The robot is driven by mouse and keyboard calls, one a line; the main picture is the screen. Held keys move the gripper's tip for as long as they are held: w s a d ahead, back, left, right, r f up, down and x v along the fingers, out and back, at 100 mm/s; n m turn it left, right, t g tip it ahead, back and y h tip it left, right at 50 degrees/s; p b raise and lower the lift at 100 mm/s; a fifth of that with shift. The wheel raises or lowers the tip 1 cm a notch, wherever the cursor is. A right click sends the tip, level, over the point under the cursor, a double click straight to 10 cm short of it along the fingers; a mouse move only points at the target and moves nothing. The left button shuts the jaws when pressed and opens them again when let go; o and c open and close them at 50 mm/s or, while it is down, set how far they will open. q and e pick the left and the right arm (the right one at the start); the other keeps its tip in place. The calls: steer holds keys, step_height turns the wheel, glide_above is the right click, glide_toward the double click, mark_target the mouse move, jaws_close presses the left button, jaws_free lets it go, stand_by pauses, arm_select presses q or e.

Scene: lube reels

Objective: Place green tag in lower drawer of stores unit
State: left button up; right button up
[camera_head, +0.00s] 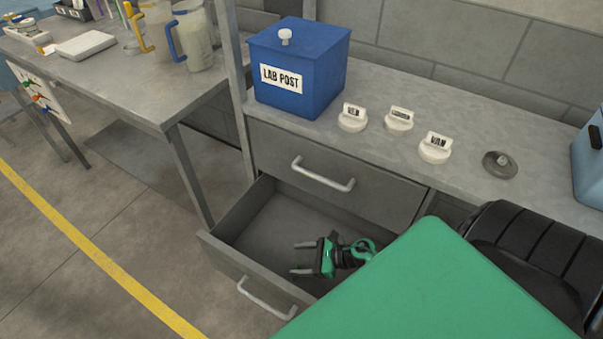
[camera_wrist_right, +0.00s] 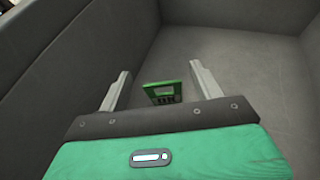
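The green tag (camera_wrist_right: 163,93) shows in the right wrist view, between the two fingers and apart from both. I cannot tell whether it rests on the drawer floor or is just above it. I do not make it out in the head view. The lower drawer (camera_head: 222,257) of the grey stores unit (camera_head: 262,150) is pulled open. My right gripper (camera_head: 297,258) is open inside or just over this drawer, its fingers pointing left in the head view. It also shows open in the right wrist view (camera_wrist_right: 160,68). My left gripper is not in view.
The upper drawer (camera_head: 335,172) is shut. On the unit's top stand a blue LAB POST box (camera_head: 293,88), several white labelled knobs (camera_head: 435,147) and a grey disc (camera_head: 499,165). A bench (camera_head: 150,85) with jugs (camera_head: 196,40) stands at left. The floor before it is clear.

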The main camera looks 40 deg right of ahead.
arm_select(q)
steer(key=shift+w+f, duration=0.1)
arm_select(e)
steer(key=shift+s+a+f, duration=0.1)
steer(key=shift+s+f, duration=0.05)
steer(key=shift+f, duration=0.1)
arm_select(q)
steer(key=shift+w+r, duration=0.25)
arm_select(e)
steer(key=r+v, duration=0.1)
steer(key=v, duration=1.1)
steer(key=shift+r, duration=0.25)
